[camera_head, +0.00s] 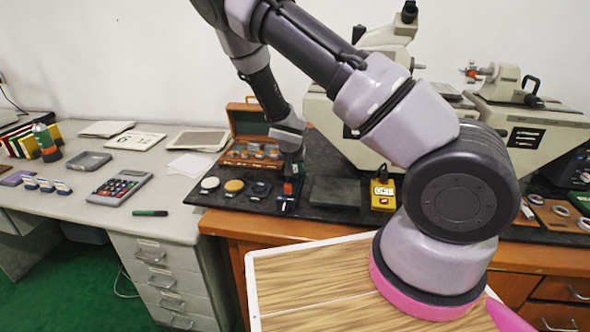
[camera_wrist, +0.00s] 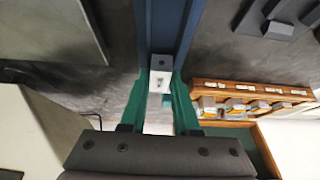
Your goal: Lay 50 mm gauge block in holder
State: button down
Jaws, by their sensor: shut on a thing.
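The gauge block (camera_wrist: 160,80) is a small pale metal piece with dark marks on its face. In the wrist view it sits between the two green fingers of my gripper (camera_wrist: 159,92), which is shut on it. A long blue channel (camera_wrist: 187,22), seemingly the holder, runs away from the block at the top of the wrist view. The block lines up with the channel's near end; I cannot tell whether it touches the channel floor. In the head view my gripper (camera_head: 291,187) points down at the dark mat, and the block is too small to make out there.
An open wooden case (camera_head: 250,137) with several small pieces stands just behind my gripper; it also shows in the wrist view (camera_wrist: 250,92). A grey plate (camera_head: 335,192) and yellow gauge box (camera_head: 383,194) lie right.

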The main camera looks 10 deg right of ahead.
jog(key=shift+f, duration=0.15)
dwell(0.6)
jog(key=c, duration=0.6)
grip_release()
jog(key=shift+r, duration=4.25)
